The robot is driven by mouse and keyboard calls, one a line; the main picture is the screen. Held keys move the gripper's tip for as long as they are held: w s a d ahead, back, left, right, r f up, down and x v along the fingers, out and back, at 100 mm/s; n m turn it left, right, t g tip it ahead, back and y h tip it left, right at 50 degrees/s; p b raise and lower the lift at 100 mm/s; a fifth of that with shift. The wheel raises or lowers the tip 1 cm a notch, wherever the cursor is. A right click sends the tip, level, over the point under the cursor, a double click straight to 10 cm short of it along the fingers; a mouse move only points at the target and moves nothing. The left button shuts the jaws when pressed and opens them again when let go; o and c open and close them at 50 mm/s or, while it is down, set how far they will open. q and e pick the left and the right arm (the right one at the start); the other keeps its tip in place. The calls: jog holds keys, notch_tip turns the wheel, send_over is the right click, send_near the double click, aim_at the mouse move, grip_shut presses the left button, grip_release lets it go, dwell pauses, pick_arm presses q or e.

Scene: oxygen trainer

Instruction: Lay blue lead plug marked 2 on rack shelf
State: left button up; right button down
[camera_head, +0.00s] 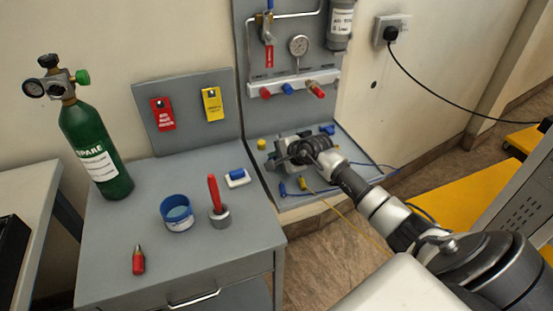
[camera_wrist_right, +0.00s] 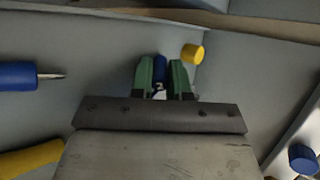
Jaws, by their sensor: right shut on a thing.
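My right gripper (camera_head: 277,161) reaches in from the right, low over the grey rack shelf (camera_head: 346,146). In the right wrist view its green fingers (camera_wrist_right: 161,76) are shut on a blue plug (camera_wrist_right: 159,63) with a white patch. Only a thin strip of the plug shows between the fingers, and I cannot read a mark on it. I cannot tell whether it touches the shelf. Another blue lead plug (camera_wrist_right: 18,76) with a metal tip lies left of the fingers; it also shows in the head view (camera_head: 283,188). My left gripper is out of view.
A yellow cap (camera_wrist_right: 193,53) stands just beyond the fingers, and a yellow plug (camera_head: 302,183) lies nearby. Blue and yellow leads trail over the shelf's front. The panel with a gauge (camera_head: 298,45) rises behind. Left stands a grey cabinet with a green cylinder (camera_head: 96,148) and a blue tape roll (camera_head: 176,213).

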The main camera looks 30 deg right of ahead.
jog(key=shift+s+a+f, duration=0.1)
jog(key=shift+s+f, duration=0.05)
jog(key=shift+f, duration=0.35)
jog(key=shift+s+f, duration=0.15)
jog(key=shift+f, duration=0.1)
jog(key=shift+a, duration=0.1)
jog(key=c, duration=1.1)
grip_release()
jog(key=shift+f, duration=0.1)
jog(key=shift+s+r, duration=0.2)
jog(key=shift+r, duration=0.1)
jog(key=shift+o, duration=0.4)
jog(key=v, duration=0.9)
jog(key=shift+w+d+r, duration=0.15)
jog(key=shift+d+r, duration=0.2)
jog(key=shift+r, duration=0.25)
jog(key=shift+s+r, duration=0.3)
jog(key=shift+r, duration=0.25)
